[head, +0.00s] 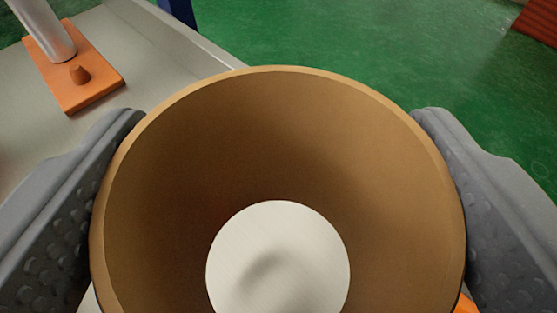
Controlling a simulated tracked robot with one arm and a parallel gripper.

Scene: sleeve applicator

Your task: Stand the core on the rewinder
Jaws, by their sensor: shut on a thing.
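The core (270,130) is a wide brown cardboard tube that fills the middle of the head view. I look down into it from above, and its near rim is cut off by the bottom of the picture. My gripper (278,195) is shut on it, with one grey dimpled finger against each side. Through the core's far opening a pale grey surface shows, with a soft darker patch on it. I cannot tell whether the core's lower end touches that surface. Nothing in view is clearly the rewinder; it may be hidden by the core.
The green floor (330,45) lies beyond the table's edge. A bit of orange (465,304) shows at lower right.

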